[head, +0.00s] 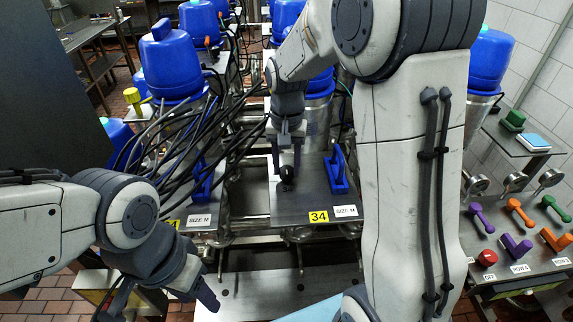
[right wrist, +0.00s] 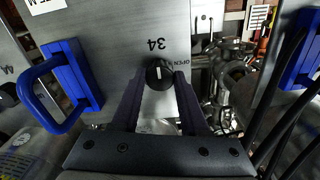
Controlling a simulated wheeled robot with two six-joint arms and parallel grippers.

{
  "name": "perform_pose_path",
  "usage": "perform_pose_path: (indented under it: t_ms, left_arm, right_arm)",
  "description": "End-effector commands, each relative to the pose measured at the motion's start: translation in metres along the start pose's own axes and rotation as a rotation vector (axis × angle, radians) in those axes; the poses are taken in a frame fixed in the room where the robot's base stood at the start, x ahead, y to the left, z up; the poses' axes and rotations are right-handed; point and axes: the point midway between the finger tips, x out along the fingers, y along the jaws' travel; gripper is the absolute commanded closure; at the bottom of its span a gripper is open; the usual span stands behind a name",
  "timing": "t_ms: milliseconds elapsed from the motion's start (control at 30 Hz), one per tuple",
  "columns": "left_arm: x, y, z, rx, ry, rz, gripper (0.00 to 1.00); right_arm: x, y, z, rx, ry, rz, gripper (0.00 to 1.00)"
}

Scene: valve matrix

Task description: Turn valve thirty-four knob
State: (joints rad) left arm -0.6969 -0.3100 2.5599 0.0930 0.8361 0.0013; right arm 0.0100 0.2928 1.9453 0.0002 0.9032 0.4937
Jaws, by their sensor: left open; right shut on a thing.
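The valve thirty-four knob (head: 287,185) is a small black knob on a grey metal plate marked with a yellow "34" label (head: 318,217). In the right wrist view the knob (right wrist: 158,75) has a white pointer line, and the plate is engraved "34" and "OPEN" beside it. My right gripper (head: 286,160) points down over the plate. Its dark fingers (right wrist: 159,82) are shut on the knob, one on each side. My left gripper (head: 165,296) is at the lower left, open and empty, away from the plate.
A blue handle (head: 338,171) stands right of the knob on the same plate. A neighbouring plate (head: 203,219) lies left, with black cables (head: 195,140) hanging above. Blue-topped canisters (head: 168,62) stand behind. A panel of coloured handles (head: 515,245) is at right.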

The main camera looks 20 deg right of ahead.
Motion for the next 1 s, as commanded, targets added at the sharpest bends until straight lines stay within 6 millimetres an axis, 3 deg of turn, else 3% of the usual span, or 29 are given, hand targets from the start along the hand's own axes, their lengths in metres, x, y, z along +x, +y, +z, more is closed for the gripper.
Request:
perform_pose_path:
  t_ms: [367,1000]
  left_arm:
    - [-0.003,0.000,0.000,0.000,0.000,0.000,0.50]
    - [-0.013,0.001,-0.001,0.002,0.000,0.000,0.50]
  right_arm:
    - [-0.001,0.000,0.000,-0.106,0.000,0.001,1.00]
    - [-0.001,0.000,-0.001,-0.679,0.001,0.000,1.00]
